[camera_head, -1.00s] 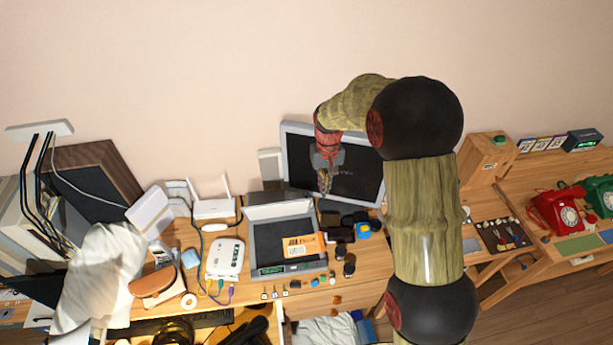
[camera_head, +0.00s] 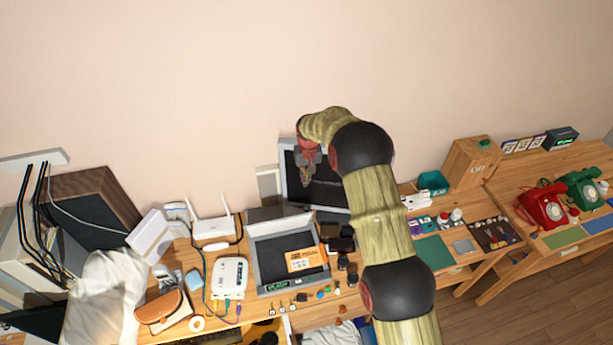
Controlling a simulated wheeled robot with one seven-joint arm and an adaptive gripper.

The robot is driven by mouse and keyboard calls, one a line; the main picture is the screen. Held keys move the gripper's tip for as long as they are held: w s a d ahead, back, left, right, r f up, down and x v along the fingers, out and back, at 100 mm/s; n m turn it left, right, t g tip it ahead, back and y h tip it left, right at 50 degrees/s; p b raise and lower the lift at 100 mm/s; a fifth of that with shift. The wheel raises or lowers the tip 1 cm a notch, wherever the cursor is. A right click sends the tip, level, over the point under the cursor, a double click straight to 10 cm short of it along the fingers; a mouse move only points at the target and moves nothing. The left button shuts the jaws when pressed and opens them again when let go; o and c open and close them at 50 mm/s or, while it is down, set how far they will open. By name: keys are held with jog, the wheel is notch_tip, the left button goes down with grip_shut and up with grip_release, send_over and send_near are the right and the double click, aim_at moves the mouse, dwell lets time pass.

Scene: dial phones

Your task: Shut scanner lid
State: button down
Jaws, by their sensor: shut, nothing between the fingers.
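The scanner (camera_head: 258,270) is the grey flat box on the middle of the desk. Its lid (camera_head: 282,224) stands up along the far edge, open, and the dark glass bed shows. An orange-and-white card or box (camera_head: 305,259) lies on the right part of the bed. My gripper (camera_head: 305,181) is shut and empty. In the picture it is above and a little right of the lid, in front of the monitor (camera_head: 328,190). It looks apart from the lid; its exact depth is hard to tell.
A white router (camera_head: 212,228) and a white box with cables (camera_head: 229,277) stand left of the scanner. Dark small items (camera_head: 340,238) crowd its right side, and several small parts lie along its front. A red phone (camera_head: 541,206) and a green phone (camera_head: 583,190) are far right.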

jog(key=s+f+p, duration=0.3)
jog(key=f, duration=0.4)
jog(key=shift+d, duration=0.15)
jog(key=shift+s+f+b, duration=0.1)
jog(key=shift+b, duration=0.25)
